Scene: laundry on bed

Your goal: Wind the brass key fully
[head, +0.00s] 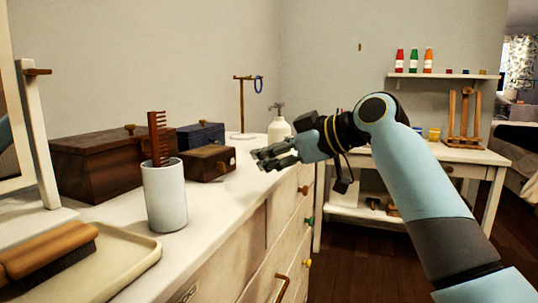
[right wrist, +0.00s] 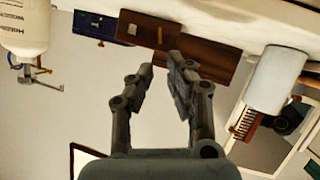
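A small wooden box (head: 206,163) stands on the white dresser top. A small brass-coloured piece, possibly the key (head: 222,166), shows on its front; its shape is too small to be sure. In the right wrist view a narrow brass piece (right wrist: 160,36) stands out against the brown box (right wrist: 145,28). My right gripper (head: 262,159) is right of the box, with its fingers pointing left toward it. The fingers are apart and empty in the right wrist view (right wrist: 160,67), and do not touch the box. My left gripper is not in view.
A large brown chest (head: 97,168) and a dark blue box (head: 200,136) stand behind. A white cup (head: 164,196) with a comb (head: 158,138), a brush (head: 48,252) on a tray (head: 125,262), and a white bottle (head: 279,130) are nearby. Dresser space before the small box is clear.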

